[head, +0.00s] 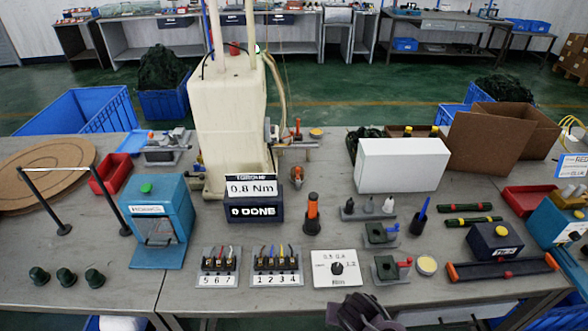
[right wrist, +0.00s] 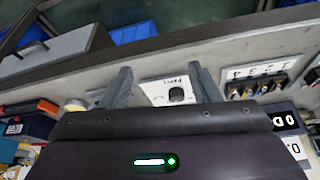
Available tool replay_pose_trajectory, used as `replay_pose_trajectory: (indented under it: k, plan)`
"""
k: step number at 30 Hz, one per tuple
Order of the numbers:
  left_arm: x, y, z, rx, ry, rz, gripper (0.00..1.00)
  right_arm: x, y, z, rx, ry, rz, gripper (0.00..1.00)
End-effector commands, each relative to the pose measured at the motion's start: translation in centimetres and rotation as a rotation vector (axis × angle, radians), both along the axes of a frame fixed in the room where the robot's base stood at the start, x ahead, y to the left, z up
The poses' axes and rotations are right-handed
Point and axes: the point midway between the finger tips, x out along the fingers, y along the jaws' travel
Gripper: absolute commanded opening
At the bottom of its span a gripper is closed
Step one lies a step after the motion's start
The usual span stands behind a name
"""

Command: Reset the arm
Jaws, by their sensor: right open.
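My right gripper (head: 362,312) shows as a dark shape at the bottom edge of the head view, in front of the bench's front edge. In the right wrist view, its two grey fingers (right wrist: 161,72) stand wide apart with nothing held between them. The white dial box (head: 337,268) lies beyond the fingers; its black knob shows between them in the right wrist view (right wrist: 177,94). My left gripper is not in the head view.
The numbered terminal blocks (head: 276,265) and (head: 220,267) stand left of the dial box. A small green fixture (head: 391,270) and a long dark bar (head: 503,268) lie to its right. A 0.8 Nm display (head: 252,188) stands behind.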

Motion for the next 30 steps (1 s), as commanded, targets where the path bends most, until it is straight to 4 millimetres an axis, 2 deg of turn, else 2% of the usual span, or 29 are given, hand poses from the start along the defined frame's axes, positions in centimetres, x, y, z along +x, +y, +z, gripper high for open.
replay_pose_trajectory:
  k: [1, 8, 11, 14, 19, 23, 24, 27, 30]
  plan:
    - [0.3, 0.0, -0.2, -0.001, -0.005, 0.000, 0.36, -0.1, -0.2, -1.1, -0.002, 0.008, 0.002, 0.56]
    - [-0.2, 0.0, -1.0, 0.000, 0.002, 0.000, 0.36, -0.5, -1.5, -5.4, -0.008, 0.034, 0.034, 0.56]
    - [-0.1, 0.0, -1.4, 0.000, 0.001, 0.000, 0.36, -1.0, -2.3, -8.1, -0.010, 0.049, 0.051, 0.56]
    - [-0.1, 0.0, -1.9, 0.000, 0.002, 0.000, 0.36, -1.8, -3.2, -11.3, -0.014, 0.067, 0.074, 0.56]
    - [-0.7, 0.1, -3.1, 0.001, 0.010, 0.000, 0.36, -4.7, -5.3, -18.2, -0.021, 0.111, 0.122, 0.56]
    - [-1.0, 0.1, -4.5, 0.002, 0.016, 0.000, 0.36, -9.6, -7.3, -25.4, -0.025, 0.160, 0.174, 0.56]
    - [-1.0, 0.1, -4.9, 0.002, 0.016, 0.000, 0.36, -11.6, -7.9, -27.7, -0.025, 0.176, 0.194, 0.56]
    - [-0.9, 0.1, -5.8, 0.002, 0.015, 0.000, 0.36, -17.2, -9.1, -32.7, -0.026, 0.216, 0.242, 0.56]
    - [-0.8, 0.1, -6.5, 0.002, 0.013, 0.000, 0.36, -22.9, -9.6, -36.3, -0.025, 0.250, 0.286, 0.56]
